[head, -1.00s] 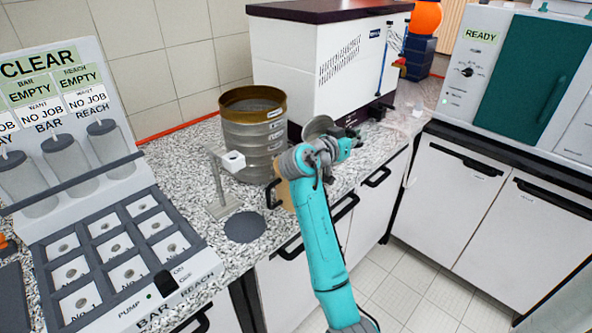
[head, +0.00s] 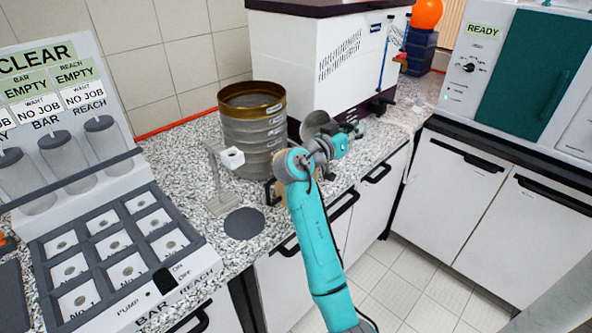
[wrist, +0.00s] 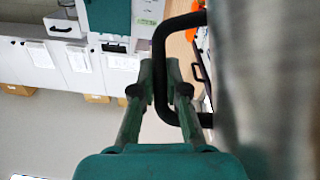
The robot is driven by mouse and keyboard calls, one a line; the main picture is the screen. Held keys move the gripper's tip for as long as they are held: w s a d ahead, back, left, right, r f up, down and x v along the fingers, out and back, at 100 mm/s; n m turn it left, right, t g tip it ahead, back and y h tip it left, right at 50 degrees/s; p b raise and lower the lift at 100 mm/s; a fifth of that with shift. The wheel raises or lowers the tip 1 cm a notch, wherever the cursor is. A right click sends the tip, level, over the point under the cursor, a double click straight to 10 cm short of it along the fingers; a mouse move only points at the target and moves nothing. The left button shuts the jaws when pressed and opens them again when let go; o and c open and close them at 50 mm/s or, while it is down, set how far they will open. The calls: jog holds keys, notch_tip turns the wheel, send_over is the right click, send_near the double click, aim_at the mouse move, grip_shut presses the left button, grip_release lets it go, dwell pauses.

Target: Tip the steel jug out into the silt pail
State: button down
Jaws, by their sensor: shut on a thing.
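The steel jug (head: 316,121) is a grey metal vessel, seen in the head view just right of the sieve stack and partly hidden behind my gripper (head: 350,132). In the wrist view its blurred steel wall (wrist: 265,70) fills the right side. Its black loop handle (wrist: 159,75) sticks out to the left of the wall. My gripper (wrist: 160,80) is shut on this handle, with the jug body beside the fingers. The jug's mouth and contents are not clear. I cannot make out the silt pail for sure in either view.
A brass-rimmed sieve stack (head: 252,130) stands close left of the jug. A white cabinet unit (head: 320,65) with a dark top stands behind. A small stand (head: 222,180) and a round grey pad (head: 244,223) are on the speckled counter. The tiled floor (head: 400,275) is clear.

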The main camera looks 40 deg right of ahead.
jog(key=shift+a+r+h+p, duration=0.1)
jog(key=shift+a+h+p, duration=0.3)
jog(key=shift+p, duration=0.9)
